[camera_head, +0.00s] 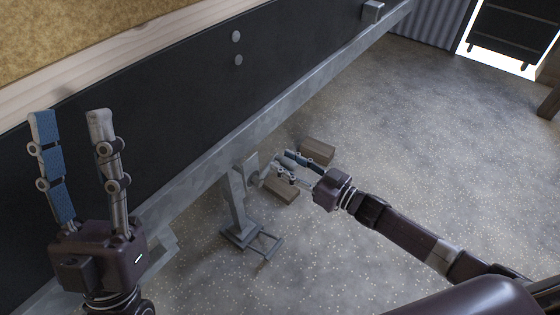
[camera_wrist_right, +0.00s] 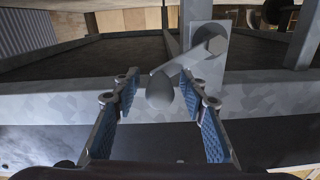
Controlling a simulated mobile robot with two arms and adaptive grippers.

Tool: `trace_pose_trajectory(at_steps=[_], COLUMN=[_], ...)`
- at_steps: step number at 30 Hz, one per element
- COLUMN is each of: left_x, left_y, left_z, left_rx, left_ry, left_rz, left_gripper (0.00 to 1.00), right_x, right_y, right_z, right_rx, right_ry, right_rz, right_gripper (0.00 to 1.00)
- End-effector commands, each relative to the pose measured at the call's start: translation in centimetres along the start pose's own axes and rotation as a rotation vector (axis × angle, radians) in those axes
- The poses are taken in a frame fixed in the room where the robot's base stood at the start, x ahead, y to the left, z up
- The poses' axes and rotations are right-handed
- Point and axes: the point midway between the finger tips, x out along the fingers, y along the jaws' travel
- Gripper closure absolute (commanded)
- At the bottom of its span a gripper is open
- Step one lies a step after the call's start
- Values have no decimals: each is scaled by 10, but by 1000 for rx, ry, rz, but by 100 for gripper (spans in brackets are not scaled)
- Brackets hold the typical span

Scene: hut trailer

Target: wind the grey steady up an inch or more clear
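The grey steady (camera_head: 238,205) hangs from the trailer's chassis rail, its leg reaching down to a flat foot (camera_head: 240,236) at the floor. I cannot tell whether the foot touches the ground. In the right wrist view, a crank arm runs from a hub (camera_wrist_right: 209,44) on a grey plate to a rounded grey handle knob (camera_wrist_right: 160,92). My right gripper (camera_wrist_right: 162,76) is open, with its blue-padded fingers on either side of the knob and gaps showing. In the head view this gripper (camera_head: 276,170) is beside the steady's top. My left gripper (camera_head: 69,115) is open and empty.
The dark trailer side (camera_head: 170,110) and its steel rail (camera_head: 290,100) run diagonally across the head view, behind my left gripper. Brown blocks (camera_head: 317,150) lie on the floor near my right gripper. The speckled floor (camera_head: 430,130) to the right is mostly clear.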

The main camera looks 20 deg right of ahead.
Motion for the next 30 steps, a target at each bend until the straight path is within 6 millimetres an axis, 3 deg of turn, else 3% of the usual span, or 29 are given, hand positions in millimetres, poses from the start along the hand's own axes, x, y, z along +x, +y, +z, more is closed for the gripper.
trace_pose_trajectory(at_steps=[8, 18, 30], left_x=[0, 0, -1], left_y=[0, 0, 0], left_z=[-1, -1, -2], left_rx=[0, 0, 0], left_ry=[6, 5, 9], left_rz=[0, 0, 0], left_gripper=[60, 60, 60], right_x=[0, 0, 2], right_y=[0, 0, 2], right_z=[0, 0, 0], right_rx=[-1, 0, -7], right_ry=[0, 0, 0], right_rz=[0, 0, 0], right_gripper=[62, 99, 100])
